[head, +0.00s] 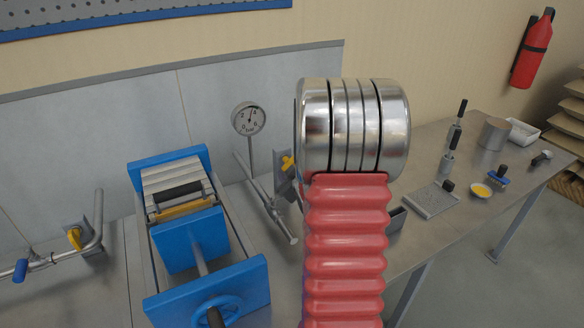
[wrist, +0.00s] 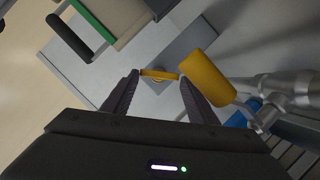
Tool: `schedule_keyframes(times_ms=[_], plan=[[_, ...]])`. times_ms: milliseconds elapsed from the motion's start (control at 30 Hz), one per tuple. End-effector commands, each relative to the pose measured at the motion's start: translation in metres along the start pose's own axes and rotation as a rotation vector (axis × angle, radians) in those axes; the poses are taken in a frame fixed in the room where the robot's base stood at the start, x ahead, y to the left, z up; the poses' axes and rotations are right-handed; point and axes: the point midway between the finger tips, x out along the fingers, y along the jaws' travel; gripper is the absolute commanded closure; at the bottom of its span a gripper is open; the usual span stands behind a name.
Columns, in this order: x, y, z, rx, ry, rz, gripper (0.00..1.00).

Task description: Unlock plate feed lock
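A small yellow tab (wrist: 160,74) on a grey square plate lies between the fingertips of my gripper (wrist: 160,78) in the wrist view. My fingers stand apart, one on each side of it; whether they touch it is unclear. In the head view my arm hides the gripper. A yellow lever on a grey plate (head: 287,163) shows just left of my arm there. Another yellow lever (head: 75,238) sits on a wall fitting at far left. No label marks which is the plate feed lock.
A thick yellow cylinder (wrist: 206,77) stands close right of my fingers, beside metal pipes (wrist: 275,88). A green-edged block with a dark handle (wrist: 70,38) is at upper left. In the head view, a blue press (head: 190,235) and a gauge (head: 248,118) stand left of my arm.

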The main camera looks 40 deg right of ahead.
Motion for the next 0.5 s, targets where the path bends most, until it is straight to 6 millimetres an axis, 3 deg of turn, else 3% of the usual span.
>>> schedule_keyframes(times_ms=[200,500], plan=[[0.0001,0.0004,0.0001,0.001,0.0,0.001,0.32],[-0.0008,0.0012,0.0002,0.002,-0.001,0.002,0.31]])
